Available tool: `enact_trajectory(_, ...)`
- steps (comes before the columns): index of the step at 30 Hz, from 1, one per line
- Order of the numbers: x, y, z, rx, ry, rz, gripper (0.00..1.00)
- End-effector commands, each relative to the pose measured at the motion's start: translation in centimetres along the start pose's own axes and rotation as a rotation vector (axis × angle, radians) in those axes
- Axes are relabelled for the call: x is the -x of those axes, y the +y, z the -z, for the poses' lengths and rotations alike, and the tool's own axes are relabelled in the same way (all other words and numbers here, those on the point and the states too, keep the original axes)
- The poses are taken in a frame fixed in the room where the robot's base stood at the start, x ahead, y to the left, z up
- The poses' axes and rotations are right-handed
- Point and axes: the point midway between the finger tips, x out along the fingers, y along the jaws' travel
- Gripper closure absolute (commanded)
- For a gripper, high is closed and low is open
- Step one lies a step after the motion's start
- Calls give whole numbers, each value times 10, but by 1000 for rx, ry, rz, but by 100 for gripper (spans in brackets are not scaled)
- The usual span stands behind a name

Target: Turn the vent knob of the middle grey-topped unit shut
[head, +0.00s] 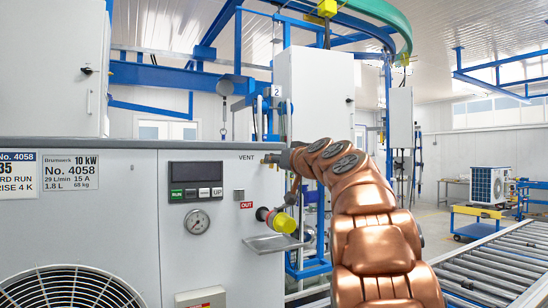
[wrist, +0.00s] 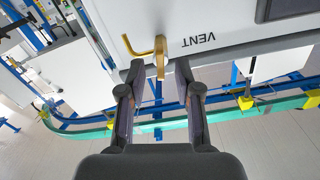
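The grey-topped unit (head: 120,143) fills the lower left of the head view, with a pale front and a "VENT" label near its right edge. The vent knob (wrist: 160,45) shows in the wrist view as a bent brass lever beside the upside-down "VENT" label. My gripper (wrist: 160,72) is open, with one finger on each side of the lever's bar and visible gaps between. Whether this is the middle unit cannot be told.
A gauge (head: 197,220) and a green-lit panel (head: 195,181) are to the left. A roller conveyor (head: 497,265) runs at the right.

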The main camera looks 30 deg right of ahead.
Motion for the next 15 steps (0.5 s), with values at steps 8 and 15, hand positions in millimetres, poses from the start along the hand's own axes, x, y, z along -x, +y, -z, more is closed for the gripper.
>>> enact_trajectory(8, -13, -1, 2, 1, 3, 0, 67)
enact_trajectory(15, -13, -1, 1, 1, 3, 0, 67)
